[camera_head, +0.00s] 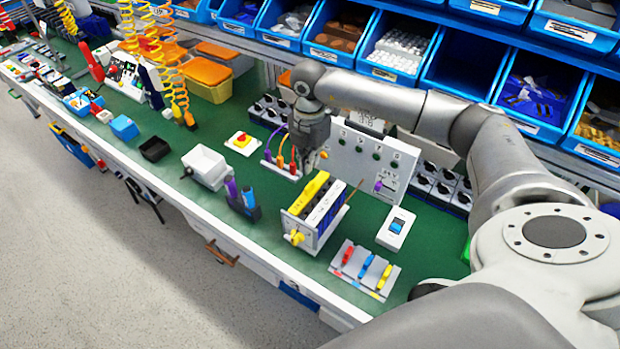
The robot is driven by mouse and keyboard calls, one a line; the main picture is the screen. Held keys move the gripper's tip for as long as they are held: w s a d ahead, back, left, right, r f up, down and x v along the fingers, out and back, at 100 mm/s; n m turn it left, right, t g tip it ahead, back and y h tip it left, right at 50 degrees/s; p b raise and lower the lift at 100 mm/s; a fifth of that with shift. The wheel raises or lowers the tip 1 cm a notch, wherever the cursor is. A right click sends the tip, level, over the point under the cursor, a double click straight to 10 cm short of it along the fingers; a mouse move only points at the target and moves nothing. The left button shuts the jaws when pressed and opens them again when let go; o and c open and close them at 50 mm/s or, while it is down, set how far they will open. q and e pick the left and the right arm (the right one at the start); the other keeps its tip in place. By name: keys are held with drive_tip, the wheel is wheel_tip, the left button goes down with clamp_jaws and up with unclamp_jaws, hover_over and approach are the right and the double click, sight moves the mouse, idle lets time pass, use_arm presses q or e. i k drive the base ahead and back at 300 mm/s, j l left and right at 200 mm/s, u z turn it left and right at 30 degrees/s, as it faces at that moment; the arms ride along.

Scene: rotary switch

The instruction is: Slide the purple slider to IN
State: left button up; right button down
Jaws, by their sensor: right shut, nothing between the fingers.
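A purple upright handle (269,146) stands at the left of a small white base (280,170), next to orange handles (281,154). A small purple knob (378,186) sits low on a white upright panel (362,160) to the right. No IN marking is readable, so I cannot tell for sure which purple part is the slider. My right gripper (307,163) points down beside the orange handles, between the white base and the panel. It is shut and empty; its fingertips are small and partly dark. My left gripper is not in view.
A yellow-red button box (241,143) is to the left. Blue bins (401,47) line the back. Green bench shows between the devices.

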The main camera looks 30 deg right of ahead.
sight(378, 186)
drive_tip(key=z, duration=1.45)
